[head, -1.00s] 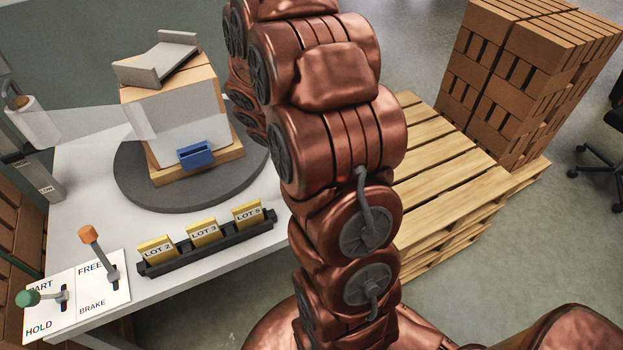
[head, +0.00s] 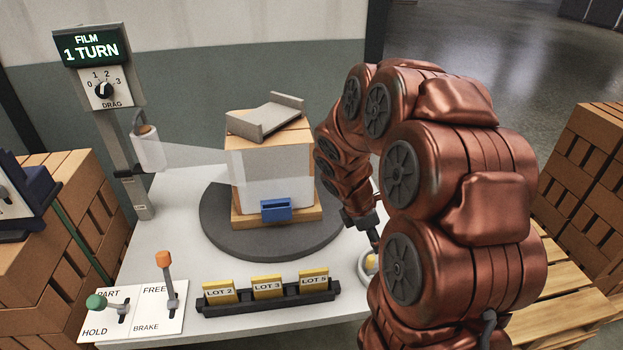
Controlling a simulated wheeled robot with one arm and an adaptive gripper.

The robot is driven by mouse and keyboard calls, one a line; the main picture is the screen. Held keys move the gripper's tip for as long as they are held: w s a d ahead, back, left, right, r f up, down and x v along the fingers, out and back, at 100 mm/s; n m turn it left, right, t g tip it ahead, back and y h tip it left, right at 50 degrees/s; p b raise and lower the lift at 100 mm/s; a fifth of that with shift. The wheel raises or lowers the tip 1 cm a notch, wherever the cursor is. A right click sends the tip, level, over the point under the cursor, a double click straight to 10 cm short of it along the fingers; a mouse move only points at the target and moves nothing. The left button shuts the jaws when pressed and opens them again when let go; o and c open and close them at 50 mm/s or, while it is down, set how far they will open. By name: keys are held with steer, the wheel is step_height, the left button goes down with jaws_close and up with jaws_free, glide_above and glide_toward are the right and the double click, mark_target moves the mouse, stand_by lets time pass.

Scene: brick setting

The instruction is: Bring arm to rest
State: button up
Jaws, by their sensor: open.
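My arm is raised and bent at the right of the head view. My gripper (head: 373,238) points down over the right side of the white table (head: 165,235), just right of the turntable, and is partly hidden by my arm. Its jaws are small here but open, and I see nothing held. A small round yellow and white thing (head: 370,263) shows just below it, partly hidden by my arm; I cannot tell whether they touch.
A film-wrapped brick stack (head: 270,170) with a blue clip (head: 276,209) stands on the dark turntable (head: 225,232). Lot cards (head: 268,287), two levers (head: 166,285) and a film post (head: 117,150) surround it. A pallet (head: 565,300) is at right.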

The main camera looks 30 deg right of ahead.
steer(key=s+a+r+m+y+p, duration=0.2)
steer(key=s+a+r+m+p, duration=0.1)
steer(key=s+a+r+m, duration=0.4)
steer(key=s+a+r+m+y+p, duration=0.2)
steer(key=s+a+r+m, duration=0.4)
steer(key=s+a, duration=0.6)
steer(key=a+m, duration=0.1)
steer(key=a, duration=0.2)
steer(key=shift+s+r+p, duration=0.15)
steer(key=shift+r+p, duration=0.2)
steer(key=shift+p, duration=0.05)
steer(key=shift+a, duration=0.1)
